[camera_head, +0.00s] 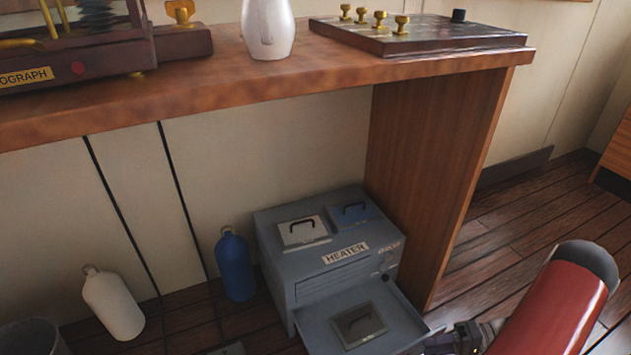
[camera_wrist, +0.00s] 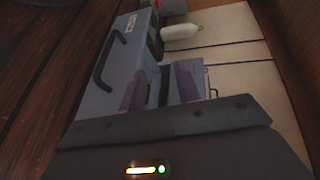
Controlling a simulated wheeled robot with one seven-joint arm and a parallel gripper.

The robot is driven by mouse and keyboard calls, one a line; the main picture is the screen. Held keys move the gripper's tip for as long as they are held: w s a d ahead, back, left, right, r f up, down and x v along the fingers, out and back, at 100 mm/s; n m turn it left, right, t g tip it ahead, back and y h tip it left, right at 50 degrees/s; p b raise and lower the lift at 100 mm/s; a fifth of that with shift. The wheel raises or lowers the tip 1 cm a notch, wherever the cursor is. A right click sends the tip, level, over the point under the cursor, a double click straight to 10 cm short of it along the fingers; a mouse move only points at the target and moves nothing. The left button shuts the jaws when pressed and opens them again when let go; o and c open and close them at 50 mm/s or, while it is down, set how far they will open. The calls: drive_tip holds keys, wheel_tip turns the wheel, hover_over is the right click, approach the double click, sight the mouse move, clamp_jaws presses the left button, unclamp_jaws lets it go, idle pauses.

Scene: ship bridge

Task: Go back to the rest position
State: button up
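My gripper (camera_head: 463,340) is low at the bottom right of the head view, beside the open drawer of the grey heater (camera_head: 325,262); its tips are cut off or hard to make out there. In the wrist view, my gripper (camera_wrist: 160,88) shows two purplish fingers apart, with nothing visible held between them. The heater also shows in the wrist view (camera_wrist: 118,62), past the fingers, with a black handle. In the head view, the heater's front drawer (camera_head: 395,318) is pulled out with a dark-handled panel in it. Two lids with handles, one grey and one blue, are on its top.
A wooden counter (camera_head: 250,88) overhangs the heater, its side panel (camera_head: 430,170) close to the right. A blue bottle (camera_head: 235,265) and a white bottle (camera_head: 113,303) stand left of the heater. Open plank floor (camera_head: 520,205) lies to the right.

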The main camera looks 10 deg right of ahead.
drive_tip(key=w+a+r+n+g+h+p, duration=0.15)
drive_tip(key=a+r+h, duration=0.3)
drive_tip(key=r, duration=0.85)
drive_tip(key=w+a+r+g+h+p, duration=0.15)
drive_tip(key=a+r+h, duration=0.3)
drive_tip(key=r, duration=0.75)
drive_tip(key=s+a+r+t+h+p, duration=0.2)
drive_tip(key=s+a+r+t+h, duration=0.1)
drive_tip(key=r, duration=0.6)
drive_tip(key=s+a+r+t+h+p, duration=0.2)
drive_tip(key=s+a+r, duration=0.4)
drive_tip(key=r, duration=0.3)
drive_tip(key=shift+s+a+r+t+h+p, duration=0.35)
drive_tip(key=shift+t+h, duration=0.35)
drive_tip(key=shift+t, duration=0.3)
